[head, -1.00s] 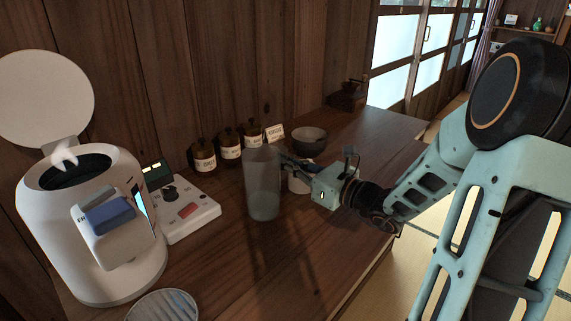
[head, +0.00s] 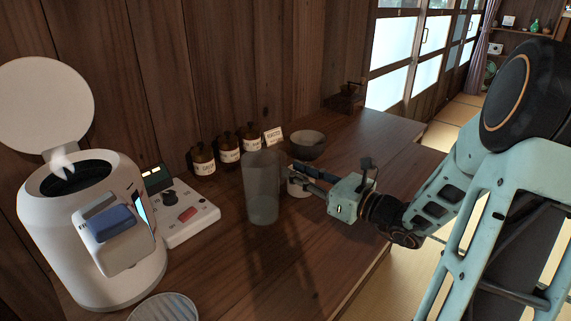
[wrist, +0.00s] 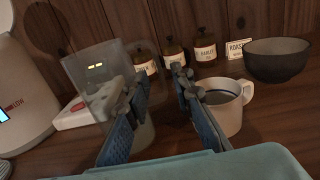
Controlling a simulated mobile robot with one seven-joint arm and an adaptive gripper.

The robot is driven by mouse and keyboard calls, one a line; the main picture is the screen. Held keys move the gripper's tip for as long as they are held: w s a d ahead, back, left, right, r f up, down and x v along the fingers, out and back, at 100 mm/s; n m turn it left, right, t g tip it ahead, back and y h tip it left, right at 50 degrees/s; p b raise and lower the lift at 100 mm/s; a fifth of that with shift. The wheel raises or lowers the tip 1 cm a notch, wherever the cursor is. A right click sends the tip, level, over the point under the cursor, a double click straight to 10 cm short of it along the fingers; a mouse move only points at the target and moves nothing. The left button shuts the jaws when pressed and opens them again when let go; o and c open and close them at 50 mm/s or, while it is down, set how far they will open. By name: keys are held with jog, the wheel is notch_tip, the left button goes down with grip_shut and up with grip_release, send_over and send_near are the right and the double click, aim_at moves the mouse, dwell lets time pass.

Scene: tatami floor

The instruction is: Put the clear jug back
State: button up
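The clear jug (head: 262,187) stands upright on the wooden counter, left of my gripper (head: 293,174) in the head view. It is tall, greyish and see-through. In the wrist view the jug (wrist: 98,72) is at the left, partly hidden by my left finger. My gripper (wrist: 160,80) has its two blue-padded fingers apart, with no object held between them. Its fingertips are close to the jug's handle side; whether they touch it I cannot tell.
A white mug (wrist: 229,104) stands close by my right finger, with a dark bowl (head: 307,145) behind. Labelled jars (head: 228,150) line the wall. A scale-like device (head: 187,213) and a white lidded machine (head: 75,235) are left. The counter's front right is clear.

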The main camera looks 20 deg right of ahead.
jog(key=p+v, duration=0.1)
jog(key=v, duration=0.6)
jog(key=shift+s+d, duration=0.15)
jog(key=shift+s, duration=0.1)
